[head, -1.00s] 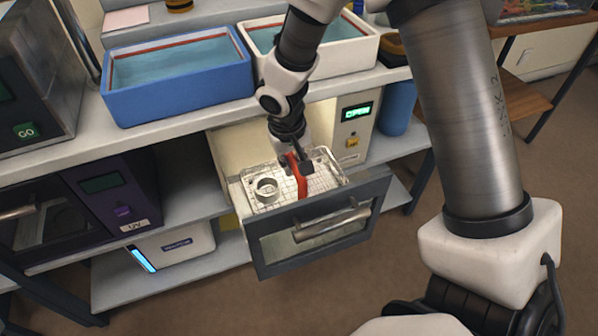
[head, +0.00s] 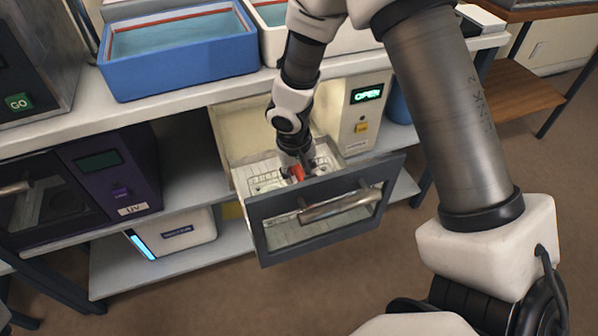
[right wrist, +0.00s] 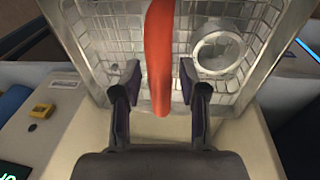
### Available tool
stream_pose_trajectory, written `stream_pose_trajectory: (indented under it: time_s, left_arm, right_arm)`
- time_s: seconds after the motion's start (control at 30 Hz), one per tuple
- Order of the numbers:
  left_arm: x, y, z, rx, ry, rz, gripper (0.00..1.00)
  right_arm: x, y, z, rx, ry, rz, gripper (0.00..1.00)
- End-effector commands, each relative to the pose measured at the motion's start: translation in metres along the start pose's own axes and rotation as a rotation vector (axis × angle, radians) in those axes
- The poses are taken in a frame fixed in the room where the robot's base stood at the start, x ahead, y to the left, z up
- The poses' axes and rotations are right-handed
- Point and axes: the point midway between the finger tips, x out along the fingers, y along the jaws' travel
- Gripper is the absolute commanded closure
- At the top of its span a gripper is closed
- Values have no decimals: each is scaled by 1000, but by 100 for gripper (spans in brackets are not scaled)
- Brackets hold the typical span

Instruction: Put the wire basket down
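The wire basket (head: 262,181) sits low inside the pulled-out drawer (head: 258,217), partly hidden by the drawer front in the head view. Its red handle (head: 297,172) stands up, with my right gripper (head: 297,165) over it. In the right wrist view, the red handle (right wrist: 159,55) lies between the two fingertips of my right gripper (right wrist: 160,80), with a visible gap on each side. That gripper is open around the handle. A clear ring (right wrist: 218,52) lies in the basket (right wrist: 262,25). My left gripper is not in view.
The drawer belongs to a cream machine whose display (head: 367,95) reads OPEN. A blue tub (head: 180,75) stands on the bench above. A purple UV box (head: 115,185) and a white device (head: 172,238) stand at the left. The floor in front is clear.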

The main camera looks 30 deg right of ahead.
Motion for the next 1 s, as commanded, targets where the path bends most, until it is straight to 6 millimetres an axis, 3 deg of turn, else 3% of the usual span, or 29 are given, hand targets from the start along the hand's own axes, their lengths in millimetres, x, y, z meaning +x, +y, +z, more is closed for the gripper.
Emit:
stream_pose_trajectory:
  time_s: [0.23,0.37,0.7,0.83,1.0]
  left_arm:
    - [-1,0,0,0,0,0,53]
    - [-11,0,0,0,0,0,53]
    - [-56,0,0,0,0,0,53]
    - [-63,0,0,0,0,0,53]
    - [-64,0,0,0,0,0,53]
  right_arm:
    - [-1,0,0,0,0,0,55]
    - [-12,1,-1,0,1,0,55]
    - [-99,1,-2,1,4,0,55]
    - [-118,1,-1,0,3,0,55]
    - [-125,1,0,0,0,0,55]
